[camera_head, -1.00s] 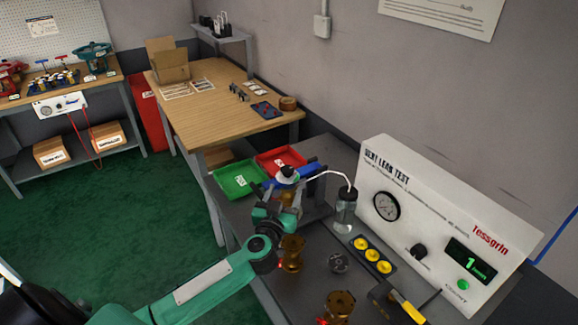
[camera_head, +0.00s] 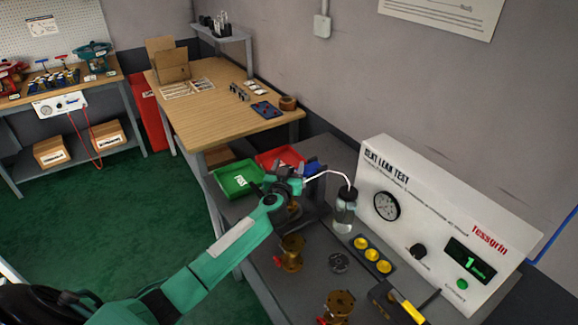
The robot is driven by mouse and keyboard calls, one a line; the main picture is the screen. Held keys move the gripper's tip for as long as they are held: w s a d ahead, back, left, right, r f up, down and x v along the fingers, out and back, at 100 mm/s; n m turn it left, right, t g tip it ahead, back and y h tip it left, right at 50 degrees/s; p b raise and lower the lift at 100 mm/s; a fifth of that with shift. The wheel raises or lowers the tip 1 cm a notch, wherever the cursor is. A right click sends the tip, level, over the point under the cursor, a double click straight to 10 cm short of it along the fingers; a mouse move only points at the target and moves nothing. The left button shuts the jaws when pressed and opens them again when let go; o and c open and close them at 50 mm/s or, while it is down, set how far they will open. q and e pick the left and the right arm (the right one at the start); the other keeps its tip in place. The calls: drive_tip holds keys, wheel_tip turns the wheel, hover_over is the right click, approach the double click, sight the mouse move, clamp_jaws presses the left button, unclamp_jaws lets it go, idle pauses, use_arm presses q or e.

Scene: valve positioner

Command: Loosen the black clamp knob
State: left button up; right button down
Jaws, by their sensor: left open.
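My left gripper (camera_head: 288,184) reaches in from the lower left at the clamp fixture (camera_head: 316,200) on the grey bench. The gripper covers most of the fixture's top, and I cannot make out the black clamp knob there or whether the fingers touch it. A blue part (camera_head: 313,169) of the fixture shows just right of the gripper. A brass valve body (camera_head: 295,208) shows partly below the gripper. My right gripper is not in view.
A clear bottle (camera_head: 344,214) with a white tube stands right of the fixture, before the white leak tester (camera_head: 440,225). Brass valves (camera_head: 290,252) (camera_head: 338,305), a tray of yellow caps (camera_head: 372,255) and green (camera_head: 238,179) and red (camera_head: 280,158) bins stand nearby.

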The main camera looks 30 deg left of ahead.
use_arm(q)
drive_tip(key=shift+w+a, duration=0.1)
drive_tip(key=shift+w, duration=0.25)
drive_tip(key=shift+c, duration=0.2)
